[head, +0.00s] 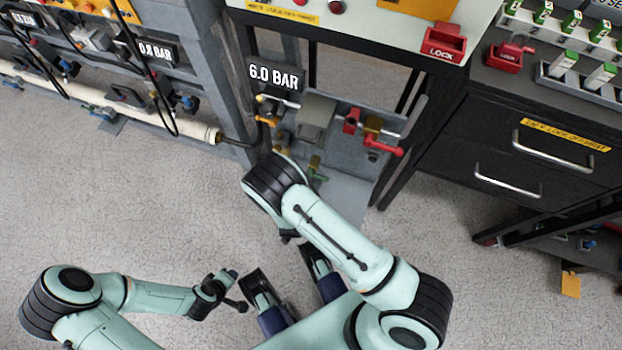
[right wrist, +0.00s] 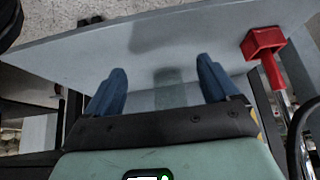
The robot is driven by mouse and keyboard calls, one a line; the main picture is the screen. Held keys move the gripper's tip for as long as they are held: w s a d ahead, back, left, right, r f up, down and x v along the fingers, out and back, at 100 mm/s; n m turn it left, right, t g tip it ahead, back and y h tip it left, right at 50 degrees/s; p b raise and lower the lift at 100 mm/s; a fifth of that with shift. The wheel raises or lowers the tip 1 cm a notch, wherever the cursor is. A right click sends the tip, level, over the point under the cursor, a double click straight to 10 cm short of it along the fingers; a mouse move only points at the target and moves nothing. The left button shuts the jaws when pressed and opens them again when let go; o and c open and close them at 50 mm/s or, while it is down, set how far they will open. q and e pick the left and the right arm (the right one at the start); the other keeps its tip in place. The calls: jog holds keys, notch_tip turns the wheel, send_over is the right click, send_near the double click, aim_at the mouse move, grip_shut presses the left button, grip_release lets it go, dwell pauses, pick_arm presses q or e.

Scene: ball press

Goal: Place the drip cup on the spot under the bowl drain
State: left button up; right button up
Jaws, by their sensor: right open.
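My right gripper (right wrist: 162,84) is open, with its two blue fingers apart over a grey plate (right wrist: 90,62) in the right wrist view. A darker grey-green patch shows on the plate between the fingers; I cannot tell whether it is a cup or a shadow. Brass and green fittings (head: 316,170) show low in that stand. I cannot make out the drip cup, the spot or the bowl drain for certain. My left gripper (head: 236,290) is low over the floor, away from the stand.
A red valve handle (head: 384,149) sticks out at the stand's right; a red part (right wrist: 264,45) shows right of my fingers in the wrist view. A black drawer cabinet (head: 480,145) stands to the right. A pale pipe (head: 160,115) runs along the left. The floor in front is clear.

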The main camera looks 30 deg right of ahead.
jog(key=shift+s+a, duration=0.7)
jog(key=shift+a, duration=0.1)
jog(key=shift+s+f, duration=0.1)
jog(key=shift+s, duration=0.2)
pick_arm(q)
jog(key=shift+s+d+r, duration=0.15)
jog(key=shift+s, duration=0.2)
pick_arm(e)
jog(key=s+d+r+n+g+y, duration=0.2)
jog(key=s+n+y, duration=0.3)
jog(key=s+y, duration=0.2)
jog(key=shift+s+d+r, duration=0.2)
jog(key=shift+s+r, duration=0.2)
jog(key=shift+s, duration=0.4)
